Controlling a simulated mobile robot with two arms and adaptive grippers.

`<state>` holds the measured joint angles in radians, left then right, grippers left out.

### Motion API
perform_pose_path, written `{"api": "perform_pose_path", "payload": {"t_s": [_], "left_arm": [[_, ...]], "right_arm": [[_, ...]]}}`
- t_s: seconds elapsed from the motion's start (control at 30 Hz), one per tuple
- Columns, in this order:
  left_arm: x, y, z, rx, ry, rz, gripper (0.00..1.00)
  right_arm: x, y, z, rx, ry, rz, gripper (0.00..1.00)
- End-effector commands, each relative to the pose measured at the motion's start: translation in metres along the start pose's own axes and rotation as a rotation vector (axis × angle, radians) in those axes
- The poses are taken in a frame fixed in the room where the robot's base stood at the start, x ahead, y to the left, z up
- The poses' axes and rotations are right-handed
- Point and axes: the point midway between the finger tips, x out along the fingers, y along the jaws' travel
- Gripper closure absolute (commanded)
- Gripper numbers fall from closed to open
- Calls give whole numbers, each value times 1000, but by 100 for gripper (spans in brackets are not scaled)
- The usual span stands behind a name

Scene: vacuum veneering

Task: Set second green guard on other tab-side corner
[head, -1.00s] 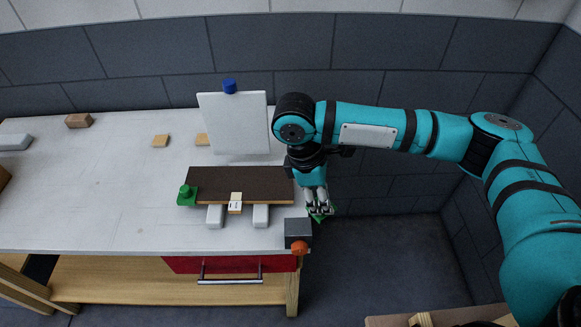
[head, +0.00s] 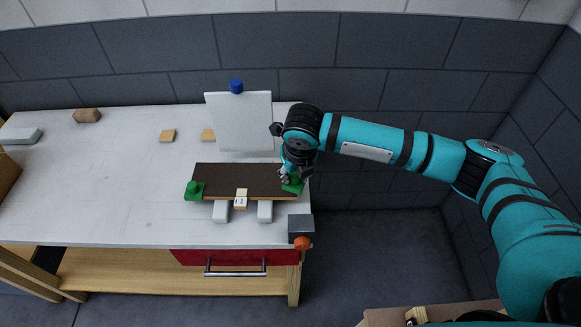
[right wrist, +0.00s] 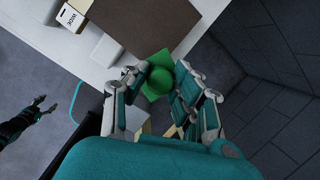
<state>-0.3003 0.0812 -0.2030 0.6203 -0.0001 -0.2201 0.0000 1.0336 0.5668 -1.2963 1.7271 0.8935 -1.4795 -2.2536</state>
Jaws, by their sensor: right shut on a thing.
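The dark brown board (head: 235,178) lies on white supports at the table's right end, its pale tab (head: 241,202) at the front edge. One green guard (head: 194,191) sits on its front-left corner. My right gripper (head: 287,177) is shut on the second green guard (head: 294,187), at the board's front-right corner. In the right wrist view this guard (right wrist: 159,78) is between the fingers, against or over the board's corner (right wrist: 150,35); whether it is seated I cannot tell. My left gripper (right wrist: 44,103) shows at the left of that view, fingers apart, empty.
A white panel (head: 238,122) with a blue knob (head: 236,86) stands behind the board. A grey box with an orange knob (head: 302,243) is at the table's front-right corner. Small wooden blocks (head: 167,135) lie behind left. The table's left middle (head: 105,185) is clear.

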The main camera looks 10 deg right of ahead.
Motion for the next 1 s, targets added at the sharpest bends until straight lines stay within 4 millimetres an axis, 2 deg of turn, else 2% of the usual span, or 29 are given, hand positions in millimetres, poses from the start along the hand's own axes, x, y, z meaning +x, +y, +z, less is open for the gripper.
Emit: {"api": "perform_pose_path", "payload": {"t_s": [0.1, 0.3, 0.77, 0.97, 1.0], "left_arm": [[-4, 1, 0, -2, 0, 1, 48], [-6, 1, 0, -5, 0, 1, 48], [-6, 1, 0, -5, -1, 0, 48], [-14, 0, -1, -5, -1, 0, 48], [-10, 0, -1, -5, 0, 0, 48]], "right_arm": [[3, 2, 7, -163, -5, 41, 100], [6, 4, 12, -324, -11, 81, 100], [6, 4, 13, -354, -13, 87, 100], [4, 4, 14, -351, -20, 92, 100], [10, 5, 13, -351, -20, 92, 100]]}}
